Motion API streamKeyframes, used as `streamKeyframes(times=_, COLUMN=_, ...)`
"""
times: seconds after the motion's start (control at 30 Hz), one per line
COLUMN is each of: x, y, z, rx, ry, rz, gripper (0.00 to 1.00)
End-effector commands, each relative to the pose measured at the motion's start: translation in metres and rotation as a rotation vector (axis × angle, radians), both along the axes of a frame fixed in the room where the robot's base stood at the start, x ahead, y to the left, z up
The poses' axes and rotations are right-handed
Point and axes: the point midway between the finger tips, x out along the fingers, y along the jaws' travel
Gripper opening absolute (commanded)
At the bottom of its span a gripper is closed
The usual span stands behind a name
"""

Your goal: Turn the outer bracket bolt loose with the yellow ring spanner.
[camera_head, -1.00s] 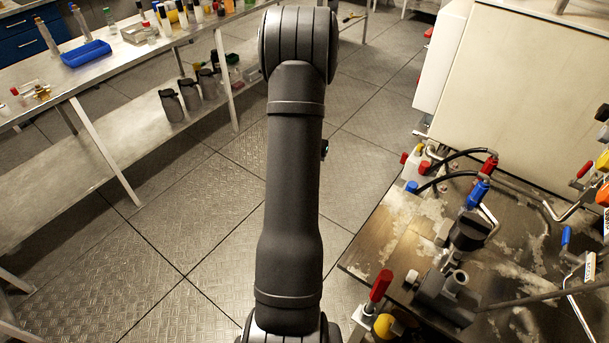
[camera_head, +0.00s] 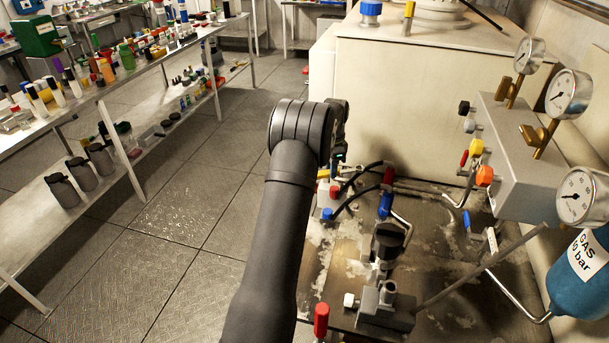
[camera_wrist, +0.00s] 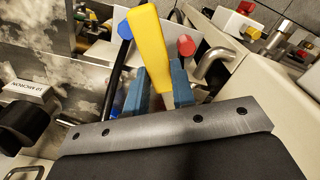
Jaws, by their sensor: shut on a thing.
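The yellow ring spanner (camera_wrist: 148,45) shows in the wrist view as a flat yellow bar. My gripper (camera_wrist: 160,78) is shut on it between two blue fingers, and the bar sticks out past the fingertips. I cannot make out the ring end.
In the wrist view, a red knob (camera_wrist: 186,45), a blue knob (camera_wrist: 125,28), a black hose and a bent metal pipe (camera_wrist: 216,64) are close by. In the head view, a black-capped valve assembly (camera_head: 388,240), gauges (camera_head: 568,94) and a blue gas cylinder (camera_head: 585,270) crowd the right.

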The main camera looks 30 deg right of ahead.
Motion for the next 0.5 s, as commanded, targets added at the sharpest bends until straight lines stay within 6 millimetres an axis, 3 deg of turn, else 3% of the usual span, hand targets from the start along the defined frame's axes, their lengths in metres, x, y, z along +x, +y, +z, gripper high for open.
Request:
streamKeyframes(times=0.13, x=-0.005, y=-0.009, z=0.001, rx=0.001, ry=0.001, rz=-0.033, gripper=0.0)
streamKeyframes(times=0.5, x=-0.005, y=-0.009, z=-0.02, rx=0.001, ry=0.001, rz=-0.033, gripper=0.0)
